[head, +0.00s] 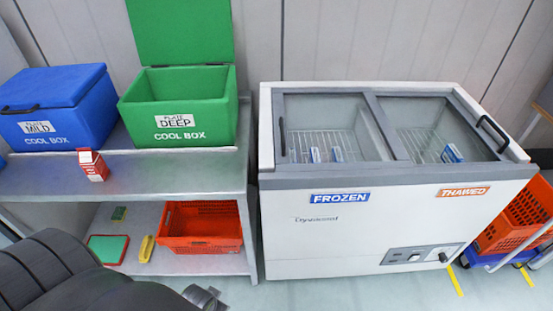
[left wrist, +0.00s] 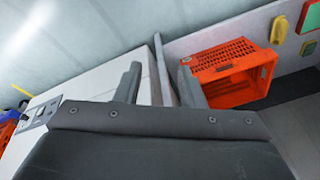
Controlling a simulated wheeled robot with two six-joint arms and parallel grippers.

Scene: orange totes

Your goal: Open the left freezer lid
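The white chest freezer (head: 400,225) stands right of centre in the head view. Its left glass lid (head: 330,110) lies shut over the side labelled FROZEN, with a dark upright handle (head: 282,136) at its left edge. The right glass lid (head: 430,115) also looks shut, with a handle (head: 492,132) at its right edge. My left gripper (head: 207,298) is low in the head view, in front of the shelf and left of the freezer, apart from both. In the left wrist view my left gripper (left wrist: 158,87) has its fingers apart with nothing between them. My right gripper is not in view.
A metal shelf (head: 215,170) stands left of the freezer, with a narrow gap between. It bears a blue cool box (head: 60,100), an open green cool box (head: 180,110) and a red carton (head: 92,165). An orange crate (head: 200,240) sits below. Orange totes (head: 515,220) stand at right.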

